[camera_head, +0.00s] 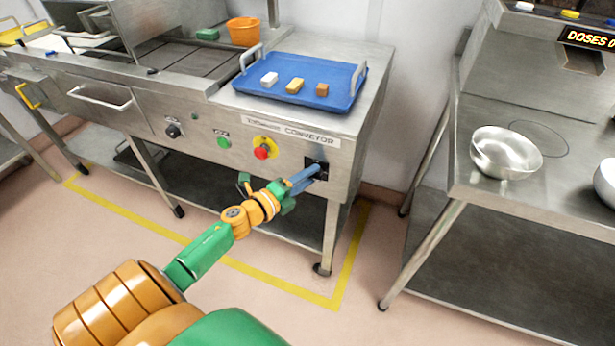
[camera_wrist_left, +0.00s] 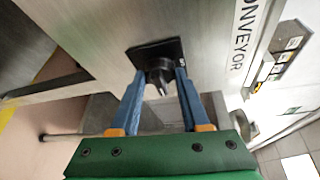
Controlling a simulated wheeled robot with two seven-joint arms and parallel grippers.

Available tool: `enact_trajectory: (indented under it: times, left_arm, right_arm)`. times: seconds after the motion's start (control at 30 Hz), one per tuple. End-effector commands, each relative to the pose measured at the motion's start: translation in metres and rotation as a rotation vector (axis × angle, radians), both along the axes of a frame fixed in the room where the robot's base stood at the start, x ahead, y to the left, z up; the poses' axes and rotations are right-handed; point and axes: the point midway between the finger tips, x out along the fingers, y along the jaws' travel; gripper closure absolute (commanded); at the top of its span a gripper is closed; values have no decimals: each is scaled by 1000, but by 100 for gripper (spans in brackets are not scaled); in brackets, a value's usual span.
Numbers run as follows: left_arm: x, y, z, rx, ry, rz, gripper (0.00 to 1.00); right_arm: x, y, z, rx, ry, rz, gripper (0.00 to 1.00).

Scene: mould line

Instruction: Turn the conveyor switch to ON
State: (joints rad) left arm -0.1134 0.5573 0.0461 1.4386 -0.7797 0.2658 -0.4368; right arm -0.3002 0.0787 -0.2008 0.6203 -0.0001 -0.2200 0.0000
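The conveyor switch is a black rotary knob (camera_wrist_left: 158,72) on a square dark plate (camera_wrist_left: 172,49), set in the steel front of the conveyor unit. In the head view its dark plate (camera_head: 316,167) shows at the right end of the front, below the CONVEYOR label. My left gripper (camera_head: 314,173) reaches it with blue fingers. In the left wrist view the gripper (camera_wrist_left: 160,77) has one fingertip on each side of the knob; the fingers stand apart, and firm contact cannot be made out. The knob's setting marks are too small to read. My right gripper is not in view.
A red emergency button (camera_head: 262,152) on yellow, a green button (camera_head: 224,142) and a black knob (camera_head: 173,131) sit left of the switch. A blue tray (camera_head: 330,97) with small blocks rests on top. A steel table with a bowl (camera_head: 505,152) stands right.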

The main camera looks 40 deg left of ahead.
Motion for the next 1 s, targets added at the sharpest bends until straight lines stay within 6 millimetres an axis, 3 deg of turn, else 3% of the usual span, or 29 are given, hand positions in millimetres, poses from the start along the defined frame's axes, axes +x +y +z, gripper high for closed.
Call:
enact_trajectory:
  times: [0.03,0.1,0.43,0.8,1.0]
  left_arm:
    - [0,0,0,1,0,1,44]
    - [0,0,0,1,0,1,25]
    - [-3,1,0,-1,1,0,24]
    - [-62,9,8,0,3,1,24]
    - [-70,11,10,1,0,0,24]
  right_arm:
    - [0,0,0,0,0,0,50]
    - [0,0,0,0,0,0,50]
    - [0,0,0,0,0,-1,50]
    - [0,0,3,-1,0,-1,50]
    - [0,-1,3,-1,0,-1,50]
